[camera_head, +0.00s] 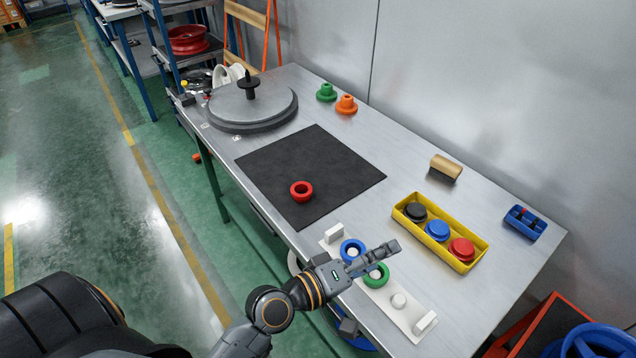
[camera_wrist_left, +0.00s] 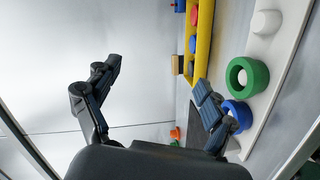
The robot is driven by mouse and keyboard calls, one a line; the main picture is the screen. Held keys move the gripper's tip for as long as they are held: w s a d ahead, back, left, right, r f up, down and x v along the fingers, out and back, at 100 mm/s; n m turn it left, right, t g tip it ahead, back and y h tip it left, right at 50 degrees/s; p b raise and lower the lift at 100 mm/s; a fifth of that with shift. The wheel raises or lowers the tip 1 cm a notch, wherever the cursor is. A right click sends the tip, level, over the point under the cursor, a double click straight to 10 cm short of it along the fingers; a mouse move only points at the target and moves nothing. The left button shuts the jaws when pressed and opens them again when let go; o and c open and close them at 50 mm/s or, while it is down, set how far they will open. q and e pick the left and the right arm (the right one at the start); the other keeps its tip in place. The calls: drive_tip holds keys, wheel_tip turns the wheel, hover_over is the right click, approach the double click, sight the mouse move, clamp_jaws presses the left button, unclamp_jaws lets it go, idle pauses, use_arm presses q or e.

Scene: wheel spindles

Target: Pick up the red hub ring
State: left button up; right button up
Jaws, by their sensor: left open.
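The red hub ring (camera_head: 301,197) lies on the dark mat (camera_head: 335,161), near the mat's front edge. Its hole faces up and nothing touches it. My left gripper (camera_head: 388,250) is to the right of the mat, over the white peg strip (camera_head: 412,318), well apart from the red ring. Its two fingers stand wide apart with nothing between them in the left wrist view (camera_wrist_left: 158,78). I do not make out the red ring in the left wrist view. My right gripper is in neither view.
A blue ring (camera_head: 345,244) and a green ring (camera_head: 371,280) sit on the strip, beside my gripper. A yellow tray (camera_head: 404,215) holds black, blue and red round parts. A grey turntable (camera_head: 229,108) and green and orange hubs (camera_head: 346,105) stand farther back.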

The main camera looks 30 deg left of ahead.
use_arm(q)
drive_tip(key=w+a+r+n+t+y, duration=0.2)
drive_tip(key=w+a+r+n+t, duration=0.25)
drive_tip(key=r+n, duration=0.35)
drive_tip(key=w+a+f+n+t+y, duration=0.2)
drive_tip(key=w+a+n+y, duration=0.2)
drive_tip(key=a+n+y, duration=0.65)
drive_tip(key=a+f+n+g+y, duration=0.35)
drive_tip(key=f+n+g, duration=0.2)
drive_tip(key=n, duration=0.55)
drive_tip(key=n+g, duration=0.4)
drive_tip(key=n, duration=0.1)
approach(302, 195)
drive_tip(key=shift+v, duration=0.85)
drive_tip(key=shift+w+a+f, duration=0.1)
drive_tip(key=shift+w+f, duration=0.05)
drive_tip(key=p+x, duration=0.1)
drive_tip(key=x, duration=1.2)
drive_tip(key=shift+w+a, duration=0.15)
drive_tip(key=shift+w, duration=0.05)
drive_tip(key=shift+c, duration=0.4)
